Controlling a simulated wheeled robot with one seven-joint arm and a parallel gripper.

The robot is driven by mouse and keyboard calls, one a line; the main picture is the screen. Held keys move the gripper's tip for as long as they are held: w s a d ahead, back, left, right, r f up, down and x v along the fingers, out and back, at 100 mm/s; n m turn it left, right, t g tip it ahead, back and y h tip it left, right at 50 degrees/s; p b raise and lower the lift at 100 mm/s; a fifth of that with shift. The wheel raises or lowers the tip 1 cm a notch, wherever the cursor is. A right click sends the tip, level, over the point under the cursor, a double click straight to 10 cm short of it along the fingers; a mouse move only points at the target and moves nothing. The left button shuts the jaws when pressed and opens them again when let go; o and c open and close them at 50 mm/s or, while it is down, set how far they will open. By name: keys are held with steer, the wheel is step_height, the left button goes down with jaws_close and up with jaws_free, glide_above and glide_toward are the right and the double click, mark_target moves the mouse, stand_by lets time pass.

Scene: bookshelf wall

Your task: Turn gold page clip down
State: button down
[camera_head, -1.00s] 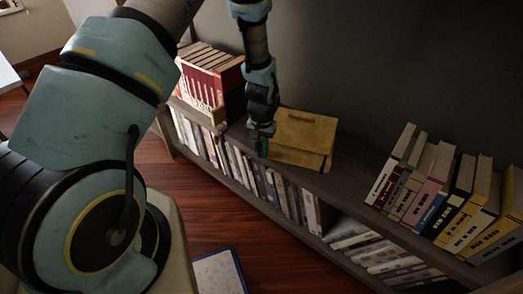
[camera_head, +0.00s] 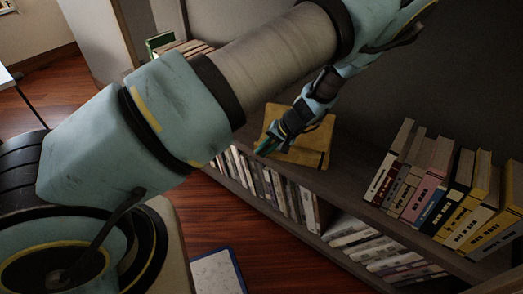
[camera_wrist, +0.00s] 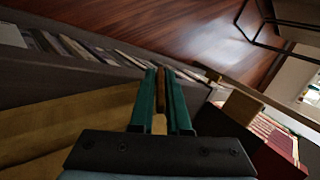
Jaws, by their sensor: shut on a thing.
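A yellow-brown wooden book stand (camera_head: 312,145) sits on top of the low shelf in the head view. Its flat panel (camera_wrist: 70,128) fills the left of the wrist view. My gripper (camera_head: 266,147) is at the stand's left front corner, tilted, with its green fingers pointing down and left. In the wrist view my gripper (camera_wrist: 161,74) is shut on a narrow brown-gold piece, which looks like the gold page clip (camera_wrist: 161,90). My fingers hide its sides. In the head view the clip is hidden by my gripper.
The low wooden shelf (camera_head: 348,187) holds rows of books below. Several upright books (camera_head: 440,190) stand at the right on top. The wall is right behind the shelf.

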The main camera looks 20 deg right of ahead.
steer(key=shift+s+d+f+t+y+b, duration=0.15)
steer(key=shift+f+t+y+b, duration=0.05)
steer(key=shift+t+y+b, duration=0.4)
steer(key=shift+s+d+f+t+y+b, duration=0.1)
steer(key=shift+f+t+y+b, duration=0.1)
steer(key=shift+t+y+b, duration=0.35)
steer(key=shift+y, duration=0.45)
steer(key=c, duration=1)
jaws_free()
steer(key=shift+o, duration=0.2)
steer(key=shift+d+r, duration=0.1)
steer(key=v, duration=1)
steer(key=shift+s, duration=0.3)
steer(key=shift+d+r, duration=0.1)
steer(key=shift+r, duration=0.05)
